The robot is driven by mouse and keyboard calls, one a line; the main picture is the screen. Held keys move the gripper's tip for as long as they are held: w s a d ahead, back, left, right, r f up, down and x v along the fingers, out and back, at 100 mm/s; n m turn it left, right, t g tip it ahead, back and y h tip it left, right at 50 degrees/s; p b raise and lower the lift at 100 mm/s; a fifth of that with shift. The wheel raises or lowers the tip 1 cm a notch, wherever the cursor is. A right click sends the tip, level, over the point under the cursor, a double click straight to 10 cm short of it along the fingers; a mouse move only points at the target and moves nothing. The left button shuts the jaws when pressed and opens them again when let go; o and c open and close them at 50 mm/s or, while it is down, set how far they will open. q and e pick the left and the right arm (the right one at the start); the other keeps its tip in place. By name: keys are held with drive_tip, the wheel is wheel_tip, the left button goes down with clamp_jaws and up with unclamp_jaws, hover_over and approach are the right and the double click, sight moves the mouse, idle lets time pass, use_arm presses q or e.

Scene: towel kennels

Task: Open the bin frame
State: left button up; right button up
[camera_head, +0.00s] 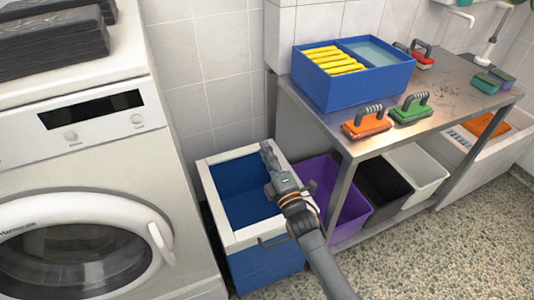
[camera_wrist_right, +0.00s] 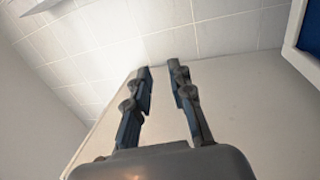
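The bin (camera_head: 265,270) is a blue box on the floor between the washing machine and the metal table. Its white frame (camera_head: 214,206) lies around the top and leaves the blue inside showing in the middle. A dark handle sits on the frame's front side, partly behind my arm. My right gripper (camera_head: 267,152) is above the back right part of the bin, hiding some of the frame's right side. In the right wrist view the two fingers (camera_wrist_right: 160,68) stand apart with nothing between them. A pale surface lies behind them; I cannot tell whether they touch it. My left gripper is out of view.
The washing machine (camera_head: 75,165) stands close on the left. The metal table (camera_head: 440,95) on the right carries a blue box (camera_head: 340,88) and several brushes. Purple (camera_head: 350,212), black and white bins stand under it. Speckled floor is free in front.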

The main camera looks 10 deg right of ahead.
clamp_jaws()
unclamp_jaws()
drive_tip(key=shift+s, duration=0.15)
drive_tip(key=v, duration=1.1)
drive_tip(key=shift+s+d, duration=0.15)
drive_tip(key=shift+s, duration=0.2)
drive_tip(key=shift+f, duration=0.15)
